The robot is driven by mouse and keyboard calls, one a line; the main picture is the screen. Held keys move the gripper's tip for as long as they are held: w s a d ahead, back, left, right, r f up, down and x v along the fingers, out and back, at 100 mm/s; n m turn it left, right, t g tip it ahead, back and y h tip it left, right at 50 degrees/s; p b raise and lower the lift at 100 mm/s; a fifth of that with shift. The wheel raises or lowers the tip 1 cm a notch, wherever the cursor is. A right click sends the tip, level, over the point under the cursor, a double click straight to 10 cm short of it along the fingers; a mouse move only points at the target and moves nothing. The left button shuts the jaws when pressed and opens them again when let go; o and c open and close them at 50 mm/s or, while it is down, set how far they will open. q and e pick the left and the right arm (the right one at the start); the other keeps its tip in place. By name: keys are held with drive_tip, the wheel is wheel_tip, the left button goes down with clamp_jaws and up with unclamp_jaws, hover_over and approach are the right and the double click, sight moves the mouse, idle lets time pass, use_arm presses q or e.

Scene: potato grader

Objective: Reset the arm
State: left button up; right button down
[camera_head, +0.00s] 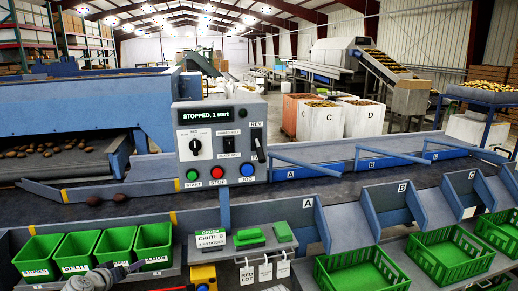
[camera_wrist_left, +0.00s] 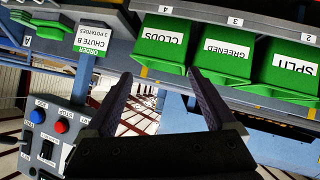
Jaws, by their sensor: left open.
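My left gripper (camera_head: 128,267) is at the bottom left of the head view, just in front of the green bin labelled CLODS (camera_head: 153,244). Little of its arm shows there. In the left wrist view my left gripper (camera_wrist_left: 158,85) has its two dark fingers wide apart with nothing between them. That view is turned upside down; the CLODS bin (camera_wrist_left: 165,42) and the GREENED bin (camera_wrist_left: 228,55) lie beyond the fingers. My right gripper is in neither view.
The control box (camera_head: 221,143) reads STOPPED, 1 start. Two dark lumps (camera_head: 107,198) lie on the belt (camera_head: 260,202). The chute B order card (camera_head: 211,233) stands right of the small bins. Green crates (camera_head: 361,277) sit at lower right.

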use_arm(q)
drive_tip(key=s+d+f+m+g+h+p, duration=0.1)
drive_tip(key=s+d+f+m+g+h, duration=0.15)
drive_tip(key=d, duration=0.85)
drive_tip(key=s+d+f+m+g+h+p, duration=0.1)
drive_tip(key=d+f+m+g, duration=0.15)
drive_tip(key=d, duration=0.75)
drive_tip(key=s+d+m+g+y+p, duration=0.2)
drive_tip(key=s+d+g+y, duration=0.3)
drive_tip(key=s+d, duration=0.9)
drive_tip(key=shift+s+f+g+y+p, duration=0.35)
drive_tip(key=shift+s+g+p, duration=0.05)
drive_tip(key=shift+s+g, duration=0.7)
